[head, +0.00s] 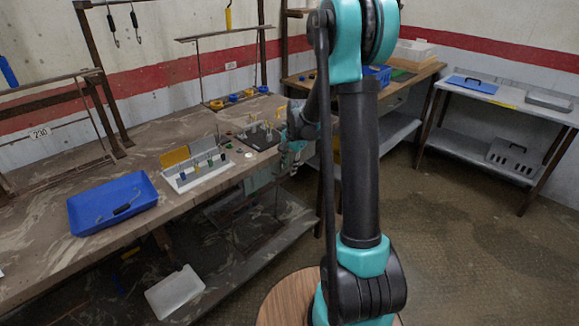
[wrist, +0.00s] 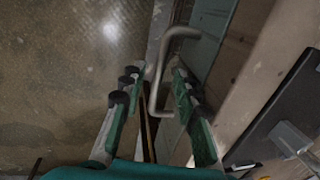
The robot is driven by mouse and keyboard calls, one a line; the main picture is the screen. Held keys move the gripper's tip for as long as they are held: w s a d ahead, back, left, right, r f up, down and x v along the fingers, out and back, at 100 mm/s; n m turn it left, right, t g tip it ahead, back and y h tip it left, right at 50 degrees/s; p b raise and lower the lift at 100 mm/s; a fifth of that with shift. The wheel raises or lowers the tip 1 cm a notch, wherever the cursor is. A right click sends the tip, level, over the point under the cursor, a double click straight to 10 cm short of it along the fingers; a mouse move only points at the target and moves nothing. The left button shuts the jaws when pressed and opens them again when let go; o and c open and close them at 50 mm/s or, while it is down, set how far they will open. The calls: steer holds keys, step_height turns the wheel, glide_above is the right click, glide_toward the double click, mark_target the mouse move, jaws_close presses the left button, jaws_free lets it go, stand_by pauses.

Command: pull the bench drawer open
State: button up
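The bench drawer (head: 258,180) shows in the head view as a pale grey-green front under the bench top, partly hidden by my arm. In the wrist view its bent metal bar handle (wrist: 160,70) stands out beside the greenish drawer front (wrist: 208,35). My gripper (wrist: 154,84) is open, with dark-tipped fingers on both sides of the handle. The handle runs between the fingers, with a gap visible on the left; contact on the right is unclear. In the head view my gripper (head: 288,158) is at the bench's front edge.
The bench top (head: 50,220) carries a blue tray (head: 85,215), a white box with a yellow lid (head: 195,182) and a dark peg board (head: 258,137). A lower shelf (head: 275,230) runs beneath. A side table (head: 510,97) stands at right, with open floor before it.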

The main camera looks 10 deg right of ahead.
jaws_close()
stand_by(0.4)
steer(key=shift+s, duration=0.1)
steer(key=s+d, duration=0.7)
steer(key=s, duration=0.2)
steer(key=s+d, duration=0.7)
steer(key=s, duration=0.3)
jaws_free()
